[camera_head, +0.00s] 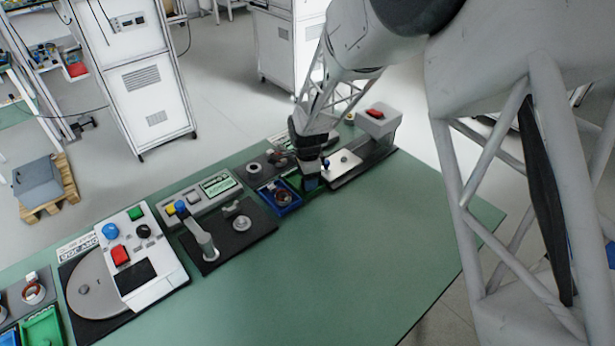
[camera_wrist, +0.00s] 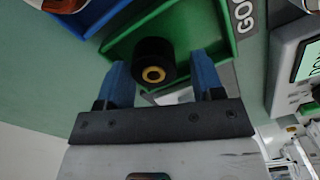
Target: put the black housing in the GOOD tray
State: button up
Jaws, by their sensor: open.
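The black housing (camera_wrist: 153,58) is a short black cylinder with a yellow-rimmed bore facing the wrist camera. In the wrist view it appears within the green GOOD tray (camera_wrist: 196,22), whose label is partly cut off at the edge. My gripper (camera_wrist: 163,84) is open, with its two blue fingers on either side of the housing and visible gaps to both. I cannot tell how deep the fingers reach beside it. In the head view my gripper (camera_head: 311,181) is low over the green tray and hides most of it; the housing cannot be made out there.
A blue tray (camera_head: 289,209) holding a reddish-brown ring stands beside the green tray. A white device with a red button (camera_head: 376,113) is to the right. A black fixture mat (camera_head: 262,226) and a control panel (camera_head: 132,258) are to the left. The front table area is clear.

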jog(key=shift+s+d+f, duration=0.25)
jog(key=shift+s+f, duration=0.35)
jog(key=shift+s, duration=0.05)
jog(key=shift+c, duration=0.7)
jog(key=shift+o, duration=0.7)
jog(key=r, duration=0.6)
jog(key=w+r, duration=0.1)
jog(key=r, duration=0.2)
jog(key=shift+a, duration=0.2)
jog(key=shift+w, duration=0.1)
jog(key=shift+d+r, duration=0.15)
jog(key=shift+r, duration=0.05)
jog(key=s+d+r+n+t, duration=0.1)
jog(key=s+d+r+n, duration=0.5)
jog(key=s+d+r, duration=0.9)
jog(key=s+d+r+n, duration=0.2)
jog(key=s+d, duration=0.1)
jog(key=s, duration=0.4)
jog(key=s+d+r+n+t, duration=0.1)
jog(key=s+d+r+n, duration=0.1)
jog(key=s, duration=0.5)
jog(key=s+d+r+n, duration=0.1)
jog(key=s+d+n, duration=0.2)
jog(key=s, duration=0.4)
jog(key=shift+d+r, duration=0.4)
jog(key=shift+d, duration=0.25)
